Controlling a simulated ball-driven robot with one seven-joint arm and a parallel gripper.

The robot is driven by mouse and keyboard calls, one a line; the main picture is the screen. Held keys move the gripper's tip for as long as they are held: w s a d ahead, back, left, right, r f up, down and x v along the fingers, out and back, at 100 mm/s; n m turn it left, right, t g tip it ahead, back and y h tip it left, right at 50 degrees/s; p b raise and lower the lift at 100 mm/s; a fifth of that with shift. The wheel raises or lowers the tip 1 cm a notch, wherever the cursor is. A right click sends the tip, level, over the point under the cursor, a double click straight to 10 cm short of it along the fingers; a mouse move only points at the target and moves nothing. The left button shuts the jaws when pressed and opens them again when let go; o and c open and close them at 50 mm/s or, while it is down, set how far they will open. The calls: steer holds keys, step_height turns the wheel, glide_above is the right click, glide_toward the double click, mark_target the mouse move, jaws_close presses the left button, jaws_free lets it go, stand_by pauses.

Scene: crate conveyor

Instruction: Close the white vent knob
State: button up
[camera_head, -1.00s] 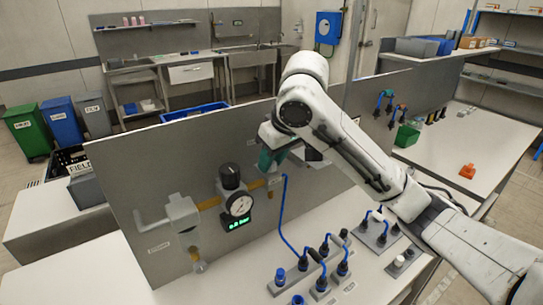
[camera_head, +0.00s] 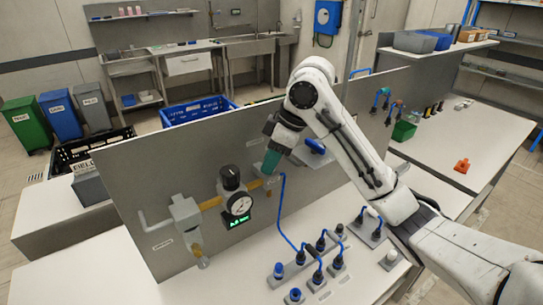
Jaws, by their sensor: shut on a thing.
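My gripper (camera_head: 271,164), with teal fingers, points down at the right end of the brass pipe (camera_head: 211,203) on the grey panel. It is shut on a small part there, which seems to be the white vent knob. The fingers hide that part, so its angle cannot be told. Left of the gripper on the same pipe are a black regulator knob (camera_head: 230,176) and a round white gauge (camera_head: 240,205). A green digital display (camera_head: 239,221) sits below the gauge, too small to read surely.
A blue hose (camera_head: 281,210) hangs close to my gripper and runs down to the bench. Several blue-capped fittings (camera_head: 300,257) stand there. A blue part (camera_head: 315,146) shows between my gripper and forearm. The bench's front left is clear.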

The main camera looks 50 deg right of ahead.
stand_by(0.4)
steer(key=o, duration=1.1)
steer(key=shift+c, duration=0.2)
steer(key=shift+r, duration=0.1)
steer(key=v, duration=1)
steer(key=shift+r, duration=0.25)
steer(key=shift+s+f, duration=0.1)
steer(key=shift+s, duration=0.15)
